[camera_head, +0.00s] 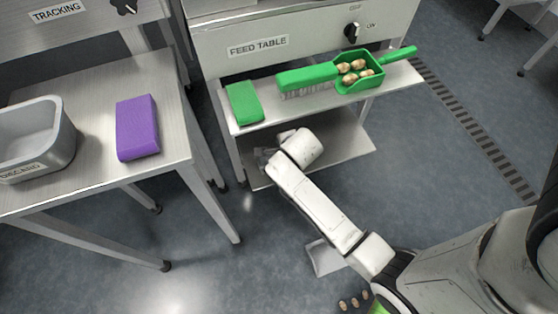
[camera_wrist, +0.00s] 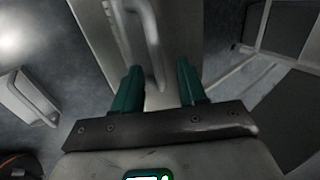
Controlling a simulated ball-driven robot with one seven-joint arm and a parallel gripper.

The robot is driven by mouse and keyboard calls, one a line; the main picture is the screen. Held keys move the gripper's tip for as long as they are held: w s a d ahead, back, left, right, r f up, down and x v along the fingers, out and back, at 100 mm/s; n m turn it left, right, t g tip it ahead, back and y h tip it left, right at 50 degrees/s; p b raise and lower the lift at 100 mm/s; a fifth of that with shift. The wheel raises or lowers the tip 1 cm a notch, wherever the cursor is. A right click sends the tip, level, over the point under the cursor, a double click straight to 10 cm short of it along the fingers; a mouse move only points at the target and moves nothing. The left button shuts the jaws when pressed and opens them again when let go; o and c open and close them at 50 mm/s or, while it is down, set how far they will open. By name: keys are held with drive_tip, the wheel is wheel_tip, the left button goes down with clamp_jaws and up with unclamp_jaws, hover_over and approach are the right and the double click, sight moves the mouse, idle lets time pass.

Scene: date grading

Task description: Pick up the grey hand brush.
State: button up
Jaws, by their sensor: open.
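In the wrist view a grey hand brush (camera_wrist: 152,38) lies on the pale lower shelf (camera_wrist: 185,35), its handle pointing towards my gripper and its bristles at the upper left. My gripper (camera_wrist: 158,78) is open, with its two green fingers either side of the line of the handle. The handle's end shows between or just beyond the fingertips; I cannot tell whether they touch. In the head view my gripper (camera_head: 264,158) is at the left front of the lower shelf (camera_head: 340,140), under the feed table's upper shelf, and the grey brush cannot be made out there.
The upper shelf above holds a green block (camera_head: 244,103), a green brush (camera_head: 308,77) and a green scoop (camera_head: 362,72) with several dates. A table at left carries a purple block (camera_head: 137,127) and a grey bin (camera_head: 35,135). A pale pan-like object (camera_head: 325,260) and dates (camera_head: 354,301) are on the floor.

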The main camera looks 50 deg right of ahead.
sight(262, 162)
drive_tip(key=b+x, duration=0.2)
drive_tip(key=x, duration=0.2)
drive_tip(key=shift+s+a+f, duration=0.1)
drive_tip(key=shift+f, duration=0.2)
drive_tip(key=shift+w+d+f+b, duration=0.2)
drive_tip(key=shift+w+f+b, duration=0.15)
drive_tip(key=shift+f, duration=0.1)
clamp_jaws()
